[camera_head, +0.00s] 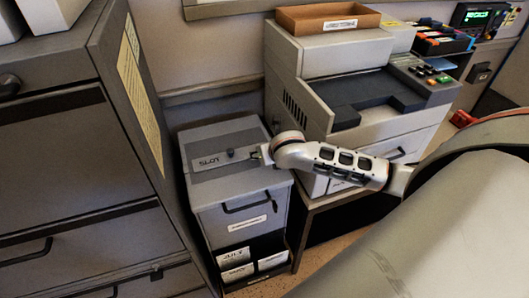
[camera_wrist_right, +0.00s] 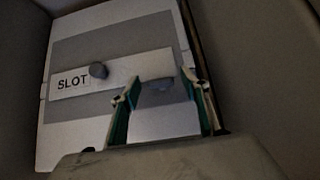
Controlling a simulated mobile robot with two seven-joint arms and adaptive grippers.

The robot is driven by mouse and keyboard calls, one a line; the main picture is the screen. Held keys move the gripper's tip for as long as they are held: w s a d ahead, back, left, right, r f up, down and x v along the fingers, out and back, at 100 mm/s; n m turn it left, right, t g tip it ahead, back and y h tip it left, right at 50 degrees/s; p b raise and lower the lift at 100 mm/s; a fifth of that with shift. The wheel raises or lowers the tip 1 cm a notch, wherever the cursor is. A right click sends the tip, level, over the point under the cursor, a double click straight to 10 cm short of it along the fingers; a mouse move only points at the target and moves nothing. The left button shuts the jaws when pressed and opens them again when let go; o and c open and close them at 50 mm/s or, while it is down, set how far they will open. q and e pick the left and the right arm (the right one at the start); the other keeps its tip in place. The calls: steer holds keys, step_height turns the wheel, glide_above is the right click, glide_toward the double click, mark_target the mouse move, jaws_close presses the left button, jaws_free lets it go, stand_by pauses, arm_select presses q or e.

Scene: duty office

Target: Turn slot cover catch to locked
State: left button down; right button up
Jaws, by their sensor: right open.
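The grey cabinet (camera_head: 240,192) has a light strip marked SLOT (camera_head: 209,161) across its top; the strip also shows in the right wrist view (camera_wrist_right: 73,82). A dark round knob (camera_head: 231,153) stands up from the strip, and it shows in the wrist view too (camera_wrist_right: 98,70). My left gripper is out of view.
A large office machine (camera_head: 310,65) with a brown tray (camera_head: 328,18) on it stands close on the right of the cabinet. A tall dark cabinet (camera_head: 60,150) stands close on the left. The cabinet's front has a handle (camera_head: 246,206) and labelled trays (camera_head: 235,272) below.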

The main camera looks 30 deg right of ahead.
steer(key=c, duration=1.1)
steer(key=shift+a, duration=0.15)
steer(key=m+h, duration=0.2)
steer(key=m+g, duration=0.1)
steer(key=shift+w+a+m+h, duration=0.1)
steer(key=shift+a+m+h, duration=0.15)
steer(key=shift+m+h, duration=0.15)
steer(key=m+g+h, duration=0.1)
steer(key=m, duration=0.1)
steer(key=m+g+h, duration=0.1)
steer(key=m+g, duration=0.1)
steer(key=m, duration=0.1)
steer(key=shift+w+a+m+h, duration=0.2)
steer(key=shift+m+h, duration=0.1)
steer(key=shift+h, duration=0.1)
steer(key=m+g, duration=0.3)
steer(key=m+g+h, duration=0.1)
steer(key=m, duration=0.1)
steer(key=shift+w, duration=0.25)
steer(key=shift+w+m+g, duration=0.1)
steer(key=shift+m+g, duration=1.3)
steer(key=shift+m, duration=0.2)
steer(key=shift+d, duration=0.15)
